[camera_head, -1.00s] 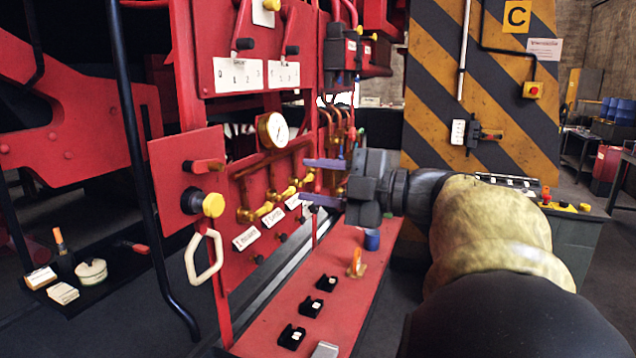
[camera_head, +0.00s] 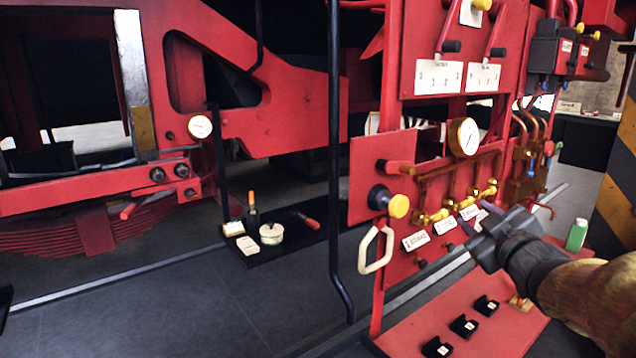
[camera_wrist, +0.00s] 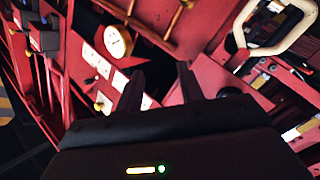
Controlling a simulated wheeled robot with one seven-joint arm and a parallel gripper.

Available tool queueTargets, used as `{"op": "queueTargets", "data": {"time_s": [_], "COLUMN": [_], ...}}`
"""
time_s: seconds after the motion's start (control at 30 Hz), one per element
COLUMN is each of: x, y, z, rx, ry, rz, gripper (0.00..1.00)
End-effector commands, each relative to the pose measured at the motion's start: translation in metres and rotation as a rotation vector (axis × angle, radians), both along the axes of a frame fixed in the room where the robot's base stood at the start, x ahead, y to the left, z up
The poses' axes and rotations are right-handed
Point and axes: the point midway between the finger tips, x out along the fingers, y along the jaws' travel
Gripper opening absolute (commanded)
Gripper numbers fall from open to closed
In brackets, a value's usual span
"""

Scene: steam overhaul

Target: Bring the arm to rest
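My gripper (camera_head: 472,236) is in front of the red control panel (camera_head: 366,165), level with the row of brass valves and white labels. In the wrist view my gripper (camera_wrist: 155,82) shows two dark fingers standing apart with nothing between them, so it is open and empty. My arm reaches in from the lower right of the head view. In the wrist view the panel's gauge (camera_wrist: 117,41) and labels lie beyond the fingers. I cannot tell whether a fingertip touches the panel.
A white hexagonal handle (camera_head: 375,250) and a yellow knob (camera_head: 399,206) stick out left of my gripper. A red shelf (camera_head: 415,315) with black holders lies below, with a green bottle (camera_head: 577,235) at its back. A dark mat (camera_head: 300,232) lies on the floor. Open floor is at left.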

Motion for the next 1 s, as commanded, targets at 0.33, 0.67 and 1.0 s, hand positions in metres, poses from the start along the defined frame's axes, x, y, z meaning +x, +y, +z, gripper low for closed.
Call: {"op": "queueTargets", "data": {"time_s": [0.33, 0.67, 1.0], "x": [-0.033, -0.157, -0.181], "y": [0.051, 0.131, 0.144], "z": [-0.153, -0.259, -0.27], "rx": [0.345, 0.522, 0.543], "ry": [0.559, 1.172, 1.272], "rz": [-0.294, -0.482, -0.511], "gripper": [0.38, 0.38, 0.38]}}
